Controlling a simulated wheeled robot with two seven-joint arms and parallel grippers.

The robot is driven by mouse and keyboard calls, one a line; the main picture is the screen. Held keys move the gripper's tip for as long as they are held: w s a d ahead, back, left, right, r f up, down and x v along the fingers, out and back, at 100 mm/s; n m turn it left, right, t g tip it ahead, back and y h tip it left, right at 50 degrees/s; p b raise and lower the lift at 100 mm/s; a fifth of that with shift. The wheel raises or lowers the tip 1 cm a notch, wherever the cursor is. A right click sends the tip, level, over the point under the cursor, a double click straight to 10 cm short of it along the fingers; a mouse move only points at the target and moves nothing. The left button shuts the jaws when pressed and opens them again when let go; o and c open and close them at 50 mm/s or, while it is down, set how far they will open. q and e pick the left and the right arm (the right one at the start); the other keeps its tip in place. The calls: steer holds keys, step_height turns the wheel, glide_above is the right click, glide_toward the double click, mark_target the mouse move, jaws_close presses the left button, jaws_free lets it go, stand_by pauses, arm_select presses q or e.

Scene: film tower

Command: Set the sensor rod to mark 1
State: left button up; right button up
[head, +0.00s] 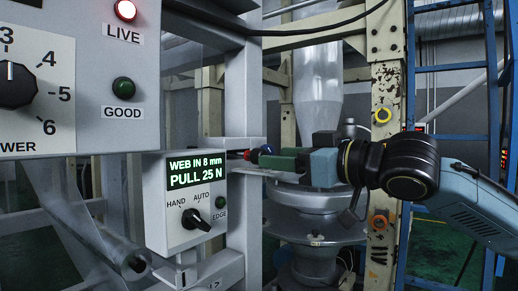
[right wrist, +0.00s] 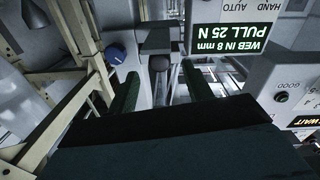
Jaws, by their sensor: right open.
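My right gripper (head: 270,160) comes in from the right with its green fingers pointing left at a pale bracket (head: 243,172) beside the control box. It is open; in the right wrist view the two green fingers (right wrist: 160,78) stand apart. A dark reddish knob (right wrist: 160,63) shows beyond and between them, apparently not gripped; in the head view a red knob (head: 247,154) sits just left of the fingertips. A blue knob (head: 266,149) is close by the fingers, outside the pair in the right wrist view (right wrist: 115,54). I cannot make out the rod's marks. My left gripper is not in view.
The control box (head: 160,220) reads "WEB IN 8 mm, PULL 25 N" and has a HAND/AUTO switch (head: 195,220). A larger panel (head: 90,85) with a lit red LIVE lamp (head: 125,10) hangs upper left. A cream post (head: 388,70) and blue ladder (head: 450,68) stand behind my right arm.

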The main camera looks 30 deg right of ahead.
mark_target(231, 155)
steer(key=p+x, duration=0.1)
steer(key=x, duration=0.5)
steer(key=shift+s, duration=0.1)
jaws_close()
